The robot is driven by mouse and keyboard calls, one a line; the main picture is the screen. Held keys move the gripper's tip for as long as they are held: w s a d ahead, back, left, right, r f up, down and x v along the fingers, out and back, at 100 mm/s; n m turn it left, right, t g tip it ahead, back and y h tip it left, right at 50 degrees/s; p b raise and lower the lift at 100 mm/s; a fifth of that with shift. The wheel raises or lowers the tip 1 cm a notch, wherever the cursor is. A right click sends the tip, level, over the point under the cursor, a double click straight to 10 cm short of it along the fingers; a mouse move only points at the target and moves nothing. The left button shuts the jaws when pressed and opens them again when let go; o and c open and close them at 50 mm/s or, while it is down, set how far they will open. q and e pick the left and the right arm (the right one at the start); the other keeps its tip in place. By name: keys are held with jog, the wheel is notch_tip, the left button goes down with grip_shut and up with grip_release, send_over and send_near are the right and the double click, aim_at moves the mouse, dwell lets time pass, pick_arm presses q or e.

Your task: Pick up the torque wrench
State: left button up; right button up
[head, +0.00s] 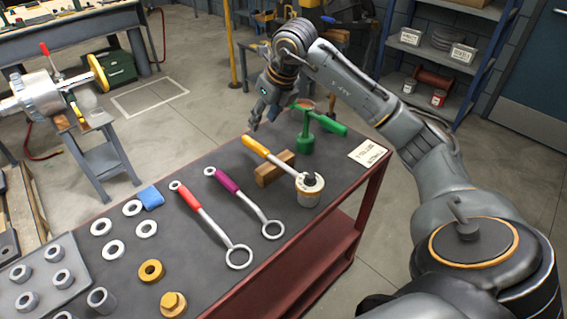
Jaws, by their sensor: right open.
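Several long-handled wrenches are on the dark cart top; no readable label shows which one is the torque wrench. A wrench with an orange handle (262,150) rests tilted across a wooden block (274,168), its head on a grey cylinder (308,191). A red-handled wrench (190,196) and a purple-handled wrench (226,182) lie to its left, ring ends toward the front. A green-handled tool (328,124) lies at a green stand (304,138), partly behind my arm. My right gripper (262,121) is open and empty, above the cart's far edge near the orange handle's end. My left gripper is out of view.
A white card (369,153) lies near the right edge. A shelf (445,60) stands behind.

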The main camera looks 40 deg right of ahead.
aim_at(257, 144)
jog(key=x, duration=0.5)
jog(key=d+x, duration=0.1)
jog(key=x, duration=0.2)
jog(key=shift+f+p, duration=0.1)
jog(key=shift+p, duration=0.25)
jog(key=shift+w+f, duration=0.1)
jog(key=shift+f, duration=0.45)
jog(key=p+x, duration=0.1)
jog(key=x, duration=0.3)
jog(key=shift+w+d+f, duration=0.1)
jog(key=shift+d+f, duration=0.05)
jog(key=shift+d, duration=0.05)
jog(key=shift+c, duration=0.2)
grip_shut()
